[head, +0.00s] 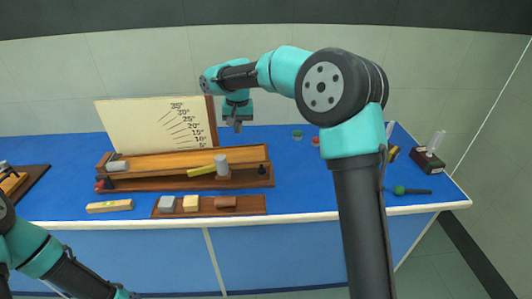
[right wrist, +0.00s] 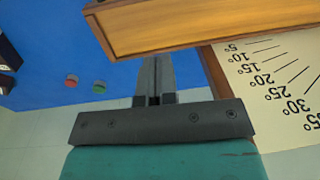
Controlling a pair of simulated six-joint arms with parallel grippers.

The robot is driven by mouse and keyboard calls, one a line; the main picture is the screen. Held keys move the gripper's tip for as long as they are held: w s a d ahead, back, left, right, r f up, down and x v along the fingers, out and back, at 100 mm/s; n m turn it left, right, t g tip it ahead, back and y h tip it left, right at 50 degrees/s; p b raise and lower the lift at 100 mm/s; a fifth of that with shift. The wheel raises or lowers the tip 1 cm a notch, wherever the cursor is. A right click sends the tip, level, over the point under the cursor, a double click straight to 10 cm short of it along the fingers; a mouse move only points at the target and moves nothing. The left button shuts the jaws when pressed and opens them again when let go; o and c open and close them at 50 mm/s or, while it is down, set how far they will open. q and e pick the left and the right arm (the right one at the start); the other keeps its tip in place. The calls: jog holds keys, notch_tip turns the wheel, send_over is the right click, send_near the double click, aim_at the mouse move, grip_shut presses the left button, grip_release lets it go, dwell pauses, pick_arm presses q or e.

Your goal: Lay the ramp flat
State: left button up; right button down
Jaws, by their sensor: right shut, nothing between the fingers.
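The ramp (head: 165,161) is a long wooden plank over a dark wooden base (head: 150,184), in front of a cream angle board (head: 140,125). It looks low and close to flat; its exact tilt is hard to tell. A grey block (head: 118,166) sits at its left end. My right gripper (head: 237,127) is shut and empty, above and behind the ramp's right part. In the right wrist view, the shut fingers (right wrist: 154,75) are beside the ramp's end (right wrist: 180,25), apparently without holding it. My left gripper is out of view; only its arm shows at lower left.
A grey cylinder (head: 222,166) and a yellow bar (head: 202,170) are by the ramp's front. A tray (head: 245,210) with blocks and a spirit level (head: 109,206) lie in front.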

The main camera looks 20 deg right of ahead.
notch_tip(320, 180, up, 2)
jog(key=g+h, duration=0.1)
send_over(261, 158)
jog(key=shift+w+a+r+m, duration=0.15)
jog(key=shift+w+a+m, duration=0.15)
jog(key=shift+w+a, duration=0.1)
jog(key=f, duration=1.4)
jog(key=shift+s+d, duration=0.2)
jog(key=shift+d, duration=0.15)
